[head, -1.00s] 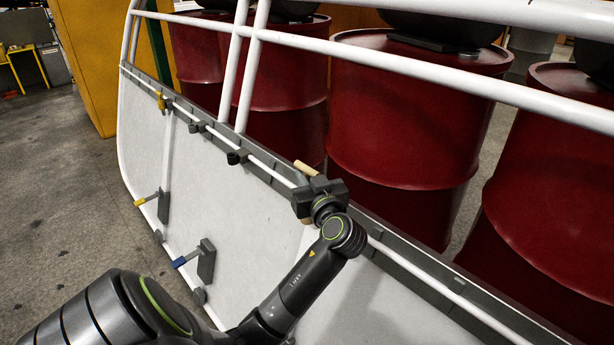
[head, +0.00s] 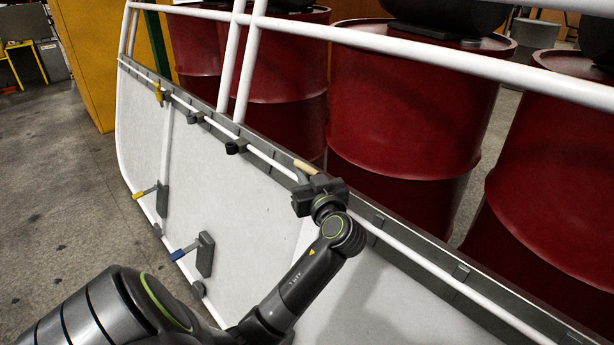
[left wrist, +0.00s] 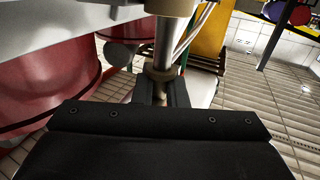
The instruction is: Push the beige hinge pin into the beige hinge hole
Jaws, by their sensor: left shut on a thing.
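My left gripper (head: 316,192) is at the dark top rail of the white side panel, shut on the beige hinge pin. A beige end (head: 305,167) shows just beyond the gripper in the head view. In the left wrist view the two dark fingers (left wrist: 164,93) close around a narrow beige part, with a beige collar (left wrist: 160,73) just past the tips. A grey rod runs on from the collar to a wider beige cylinder (left wrist: 172,7) at the top edge. The beige hinge hole is not clearly visible. My right gripper is out of view.
White rails (head: 420,56) cross above the panel (head: 215,180). Red barrels (head: 410,110) stand close behind it. A yellow-tipped latch (head: 145,191) and a blue-tipped latch (head: 184,252) stick out of the panel. Open floor (head: 50,200) lies at the left.

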